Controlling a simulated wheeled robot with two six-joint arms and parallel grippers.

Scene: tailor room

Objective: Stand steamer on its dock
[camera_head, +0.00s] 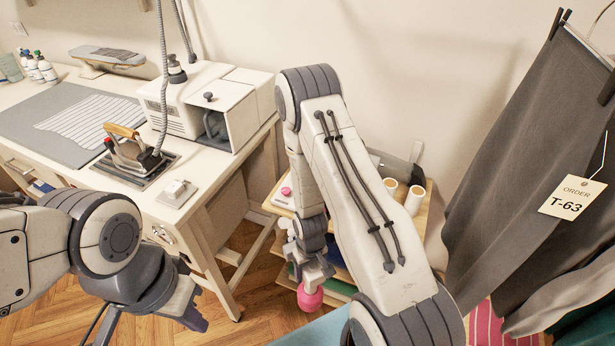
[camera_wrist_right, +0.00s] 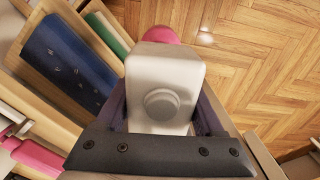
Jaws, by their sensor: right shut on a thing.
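The steamer (camera_wrist_right: 165,85), a white block-like body with a round button and a pink end, sits between the fingers of my right gripper (camera_wrist_right: 165,115) in the right wrist view. In the head view its pink end (camera_head: 310,297) hangs below my right gripper (camera_head: 308,270), over the floor beside the small shelf unit. My right arm hides part of it. A low white block with a pink spot (camera_head: 285,192) lies on the shelf unit's top; I cannot tell whether it is the dock. My left gripper (camera_head: 188,312) is at the lower left, its jaw opening unclear.
The white worktable (camera_head: 215,175) at left holds an iron (camera_head: 130,150) on its plate, a small white switch box (camera_head: 177,192) and a boiler unit (camera_head: 205,100). The wooden shelf unit (camera_head: 425,215) carries thread cones (camera_head: 413,200). Dark hanging trousers (camera_head: 520,150) fill the right.

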